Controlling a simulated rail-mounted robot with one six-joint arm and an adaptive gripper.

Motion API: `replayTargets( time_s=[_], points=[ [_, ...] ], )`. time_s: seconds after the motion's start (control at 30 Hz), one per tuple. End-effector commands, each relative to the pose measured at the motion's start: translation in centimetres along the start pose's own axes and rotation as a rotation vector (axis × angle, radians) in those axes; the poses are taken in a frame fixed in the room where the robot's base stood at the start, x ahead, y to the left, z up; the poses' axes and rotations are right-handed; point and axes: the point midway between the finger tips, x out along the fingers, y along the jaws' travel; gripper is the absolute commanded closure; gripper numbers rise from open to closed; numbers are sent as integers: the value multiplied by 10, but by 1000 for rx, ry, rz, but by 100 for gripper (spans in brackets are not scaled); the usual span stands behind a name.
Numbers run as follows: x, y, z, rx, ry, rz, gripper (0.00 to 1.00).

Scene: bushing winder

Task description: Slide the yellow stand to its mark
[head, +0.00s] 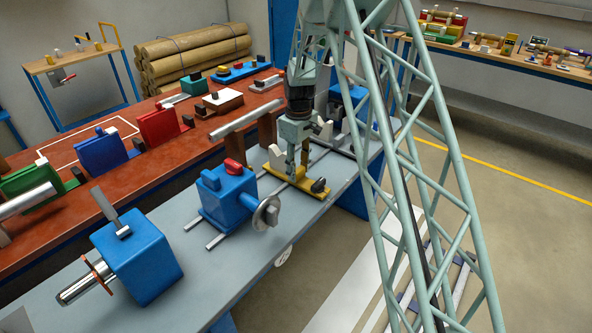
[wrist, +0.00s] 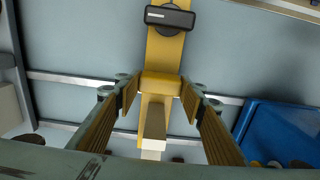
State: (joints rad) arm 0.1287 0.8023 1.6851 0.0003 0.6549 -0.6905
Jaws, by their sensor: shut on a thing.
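The yellow stand (head: 284,189) sits low across the rails of the grey bench in the head view, with a black knob at its right end. In the wrist view the stand (wrist: 166,48) runs up from the centre, with the black knob (wrist: 170,18) at the top and a raised yellow block between my fingers. My gripper (head: 293,178) points down over the stand. In the wrist view my gripper (wrist: 158,92) has its fingers on both sides of the yellow block, shut on it. I cannot make out the mark.
A blue unit with a red knob (head: 233,163) stands left of the stand on the rails (head: 212,238). A blue block (head: 137,262) with a metal shaft is farther left. A blue part (wrist: 280,130) lies right in the wrist view. A red table (head: 92,205) stands behind.

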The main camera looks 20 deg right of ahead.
Motion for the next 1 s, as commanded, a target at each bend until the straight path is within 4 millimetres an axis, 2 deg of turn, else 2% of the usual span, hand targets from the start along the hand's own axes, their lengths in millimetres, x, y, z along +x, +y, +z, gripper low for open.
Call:
replayTargets(
  time_s=[0.07, 0.1, 0.23, 0.67, 0.87, 1.0],
  points=[
    [0, 0, -1, 0, 2, 1, 82],
    [0, 1, -1, 0, 2, 2, 61],
    [0, 1, -1, 0, 2, 1, 49],
    [-3, 1, -1, 0, 1, 1, 49],
    [-14, 1, -1, 0, 1, 1, 49],
    [-30, 1, -1, 0, 3, 2, 49]
  ],
)
